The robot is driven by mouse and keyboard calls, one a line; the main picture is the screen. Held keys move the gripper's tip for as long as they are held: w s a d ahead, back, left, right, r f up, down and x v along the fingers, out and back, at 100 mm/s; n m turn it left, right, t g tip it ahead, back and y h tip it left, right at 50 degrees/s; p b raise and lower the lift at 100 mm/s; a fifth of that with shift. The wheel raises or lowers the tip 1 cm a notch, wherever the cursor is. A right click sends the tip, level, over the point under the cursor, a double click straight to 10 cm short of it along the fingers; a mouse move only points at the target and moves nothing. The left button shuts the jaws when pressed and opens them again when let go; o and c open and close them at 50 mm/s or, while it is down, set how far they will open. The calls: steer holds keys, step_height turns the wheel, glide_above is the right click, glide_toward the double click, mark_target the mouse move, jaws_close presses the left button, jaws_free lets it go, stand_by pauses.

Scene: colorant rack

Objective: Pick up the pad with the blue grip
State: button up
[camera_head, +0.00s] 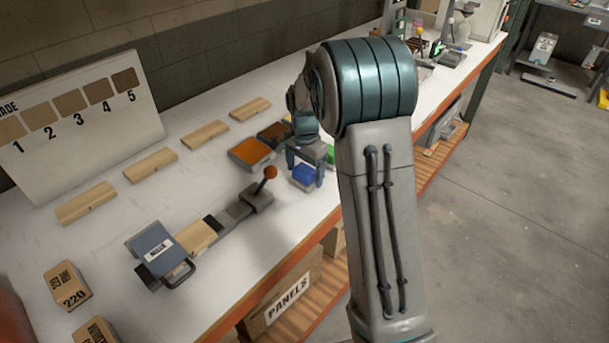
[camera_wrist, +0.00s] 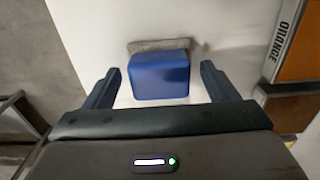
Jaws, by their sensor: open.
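The pad with the blue grip (camera_head: 304,174) lies on the white bench near its front edge. In the wrist view its blue block (camera_wrist: 160,76) sits on a grey base that shows behind it. My gripper (camera_head: 304,178) is just over it with fingers pointing down. In the wrist view my gripper (camera_wrist: 158,86) is open, one finger to the left of the blue grip and one to the right. Gaps show on both sides, so neither finger visibly touches it.
An orange-topped box (camera_head: 251,152) stands left of my gripper, and a green item (camera_head: 331,154) partly shows behind it. Several wooden blocks (camera_head: 205,134) line the back. The bench's front edge is close.

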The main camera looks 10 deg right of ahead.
mark_target(304, 168)
steer(key=c, duration=1.1)
steer(key=shift+o, duration=0.2)
steer(key=shift+r, duration=0.6)
step_height(304, 168, up, 3)
steer(key=shift+f+b, duration=0.15)
steer(key=shift+b, duration=0.25)
steer(key=s+d+r, duration=0.2)
steer(key=d+r, duration=0.1)
steer(key=d, duration=0.2)
steer(key=s+d+r+b, duration=0.1)
steer(key=s+d+r, duration=0.1)
steer(key=d+r, duration=0.2)
steer(key=shift+s+d, duration=0.3)
steer(key=shift+d, duration=0.6)
steer(key=shift+o, duration=0.5)
